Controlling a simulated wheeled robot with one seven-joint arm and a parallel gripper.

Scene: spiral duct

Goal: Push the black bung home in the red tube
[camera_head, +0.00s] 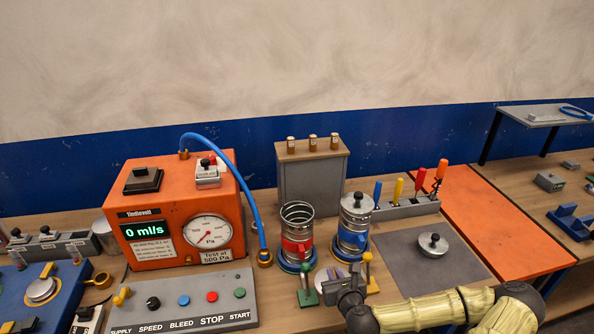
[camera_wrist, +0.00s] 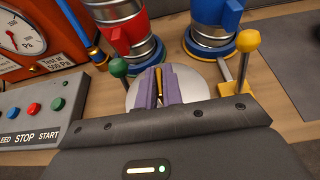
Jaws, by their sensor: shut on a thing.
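The red tube (camera_head: 297,236) is a ribbed metal duct with a red band, standing upright in a blue ring, its top open. It also shows in the wrist view (camera_wrist: 131,38), cut off at the top. My gripper (camera_head: 334,273), with purple pads, is low in front of the tubes and apart from the red tube. In the wrist view my gripper (camera_wrist: 159,84) is shut on a round silver disc-shaped bung (camera_wrist: 139,95). The part between the pads is mostly hidden, so I cannot tell whether it is black. Another silver disc with a black knob (camera_head: 432,243) lies on the grey mat.
The blue-banded tube (camera_head: 354,228) stands close right of the red one, capped by a disc with a black knob. Green (camera_wrist: 119,68) and yellow (camera_wrist: 244,62) ball-topped levers flank my gripper. An orange test box (camera_head: 172,215) with a blue hose (camera_head: 236,173) stands left.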

